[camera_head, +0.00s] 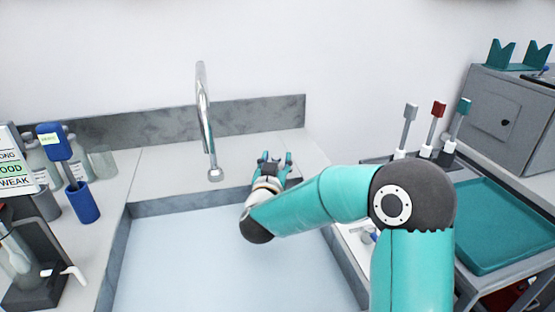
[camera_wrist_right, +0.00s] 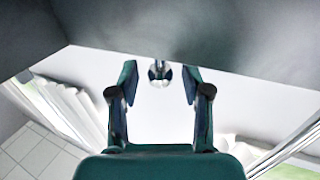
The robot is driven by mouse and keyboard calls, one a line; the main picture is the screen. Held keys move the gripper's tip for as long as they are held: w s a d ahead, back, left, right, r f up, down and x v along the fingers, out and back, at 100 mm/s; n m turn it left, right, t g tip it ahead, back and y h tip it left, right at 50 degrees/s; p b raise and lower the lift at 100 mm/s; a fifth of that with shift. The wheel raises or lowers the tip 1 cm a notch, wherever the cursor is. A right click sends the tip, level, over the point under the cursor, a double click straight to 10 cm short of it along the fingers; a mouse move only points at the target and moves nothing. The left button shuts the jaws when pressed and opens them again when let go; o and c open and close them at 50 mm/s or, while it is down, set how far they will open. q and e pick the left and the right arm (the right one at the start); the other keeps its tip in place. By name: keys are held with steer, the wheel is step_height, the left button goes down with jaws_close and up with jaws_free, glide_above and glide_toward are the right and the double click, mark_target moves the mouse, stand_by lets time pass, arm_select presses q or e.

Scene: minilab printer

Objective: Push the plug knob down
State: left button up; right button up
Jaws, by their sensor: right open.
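My right gripper (camera_head: 275,160) is open over the back rim of the sink, to the right of the tap, in the head view. In the right wrist view its two dark fingers (camera_wrist_right: 160,85) are spread apart. A small shiny round metal knob (camera_wrist_right: 160,75) on a short stem shows between the fingertips there, with clear room on both sides; it appears to be the plug knob. I cannot tell whether the gripper touches it. My left gripper is not in view.
The curved metal tap (camera_head: 203,115) stands just left of the gripper. The sink basin (camera_head: 215,265) lies below my right arm. A blue cup (camera_head: 83,203) and bottles stand on the left counter. A teal tray (camera_head: 505,225) and upright coloured-handled tools are on the right.

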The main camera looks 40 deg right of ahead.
steer(key=v, duration=1.1)
steer(key=shift+a, duration=0.15)
